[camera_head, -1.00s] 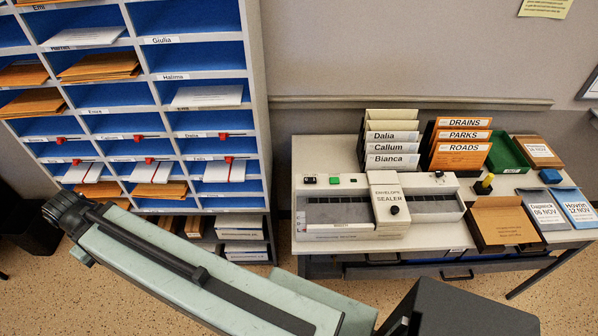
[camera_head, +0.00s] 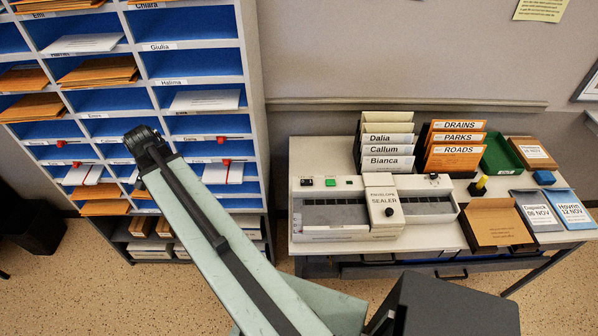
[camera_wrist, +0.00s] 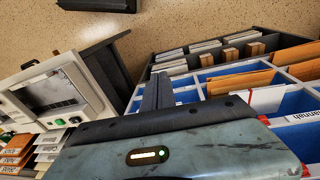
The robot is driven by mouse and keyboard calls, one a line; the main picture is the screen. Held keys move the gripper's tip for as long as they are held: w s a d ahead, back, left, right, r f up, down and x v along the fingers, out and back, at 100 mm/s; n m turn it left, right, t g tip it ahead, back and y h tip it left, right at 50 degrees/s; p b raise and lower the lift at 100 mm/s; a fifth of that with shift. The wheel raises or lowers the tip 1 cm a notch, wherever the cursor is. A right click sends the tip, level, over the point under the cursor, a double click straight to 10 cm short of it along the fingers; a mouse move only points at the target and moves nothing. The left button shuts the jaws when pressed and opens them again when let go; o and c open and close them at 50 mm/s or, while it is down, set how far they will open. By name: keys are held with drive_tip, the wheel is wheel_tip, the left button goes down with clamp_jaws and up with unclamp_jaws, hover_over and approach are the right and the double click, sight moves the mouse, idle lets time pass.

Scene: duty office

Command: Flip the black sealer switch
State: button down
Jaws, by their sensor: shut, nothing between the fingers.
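The white envelope sealer (camera_head: 340,228) stands on the table at the right in the head view. Its small black switch (camera_head: 306,182) is on the left end of the top panel, beside a green switch (camera_head: 331,182). Its tilt is too small to read. My gripper (camera_wrist: 158,90) shows in the wrist view as a narrow dark shape, shut and empty, apart from the sealer.
The blue-lined pigeonhole rack (camera_head: 260,130) with envelopes stands left, behind my arm. Folder racks (camera_head: 455,150) stand behind the sealer. A brown box (camera_head: 492,228), a yellow-handled stamp (camera_head: 481,186) and a green tray (camera_head: 503,155) are to its right. Floor shows between rack and table.

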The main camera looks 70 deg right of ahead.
drive_tip(key=s+d+r+m+g+p, duration=0.1)
drive_tip(key=s+d+m, duration=0.3)
drive_tip(key=s+d, duration=0.3)
drive_tip(key=s+d+r+m, duration=0.2)
drive_tip(key=s+d+m, duration=0.25)
drive_tip(key=d, duration=0.45)
drive_tip(key=r+m+g+p, duration=0.1)
drive_tip(key=m+p, duration=0.1)
drive_tip(key=m, duration=0.7)
hover_over(301, 182)
drive_tip(key=w+a, duration=0.1)
drive_tip(key=w, duration=0.2)
drive_tip(key=shift+w+b, duration=0.25)
drive_tip(key=shift+b, duration=0.05)
drive_tip(key=shift+f, duration=0.1)
drive_tip(key=b+x, duration=1.3)
drive_tip(key=shift+w+a+f+b, duration=0.3)
drive_tip(key=shift+a+f+b, duration=0.1)
drive_tip(key=shift+f, duration=0.15)
drive_tip(key=shift+r, duration=0.15)
